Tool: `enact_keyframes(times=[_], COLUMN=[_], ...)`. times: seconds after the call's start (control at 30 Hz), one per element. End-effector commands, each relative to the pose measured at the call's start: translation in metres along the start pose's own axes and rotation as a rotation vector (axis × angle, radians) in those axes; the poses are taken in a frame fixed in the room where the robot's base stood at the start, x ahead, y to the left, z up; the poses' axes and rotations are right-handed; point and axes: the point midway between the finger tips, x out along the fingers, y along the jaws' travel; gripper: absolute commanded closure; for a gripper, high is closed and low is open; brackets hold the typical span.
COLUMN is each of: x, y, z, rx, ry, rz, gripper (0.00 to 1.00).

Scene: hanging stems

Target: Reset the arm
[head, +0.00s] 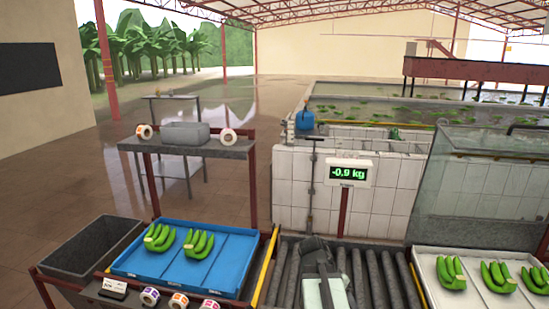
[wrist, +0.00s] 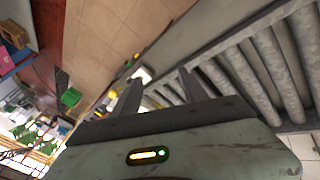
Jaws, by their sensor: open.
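My gripper (wrist: 158,88) shows in the wrist view with its two dark fingers apart and nothing visible between them. In the head view my gripper (head: 316,250) is at the bottom centre, over the grey roller conveyor (head: 375,280). Its pale green housing is nearest the camera, and its fingertips are hard to make out there. It is apart from the blue tray on its left and the white tray on its right.
The blue tray (head: 222,262) holds two green banana bunches, and the white tray (head: 432,293) holds several. A dark bin (head: 70,262) is at far left. A scale display (head: 348,172) reading -0.9 kg stands behind the rollers. A glass panel (head: 470,185) is at right.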

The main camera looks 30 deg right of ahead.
Motion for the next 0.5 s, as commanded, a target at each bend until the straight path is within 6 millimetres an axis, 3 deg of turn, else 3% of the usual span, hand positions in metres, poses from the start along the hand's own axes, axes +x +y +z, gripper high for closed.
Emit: enact_keyframes(times=[0.03, 0.1, 0.2, 0.3, 0.5], x=[-0.017, -0.038, -0.065, -0.089, -0.127], y=[-0.035, -0.076, -0.121, -0.153, -0.19], z=[0.027, 0.065, 0.117, 0.165, 0.249], rx=[-0.142, -0.339, -0.585, -0.79, -1.12], ry=[-0.005, -0.015, -0.021, -0.019, -0.009], rz=[-0.062, -0.147, -0.252, -0.339, -0.479], gripper=[0.49, 0.49, 0.49, 0.49, 0.49])
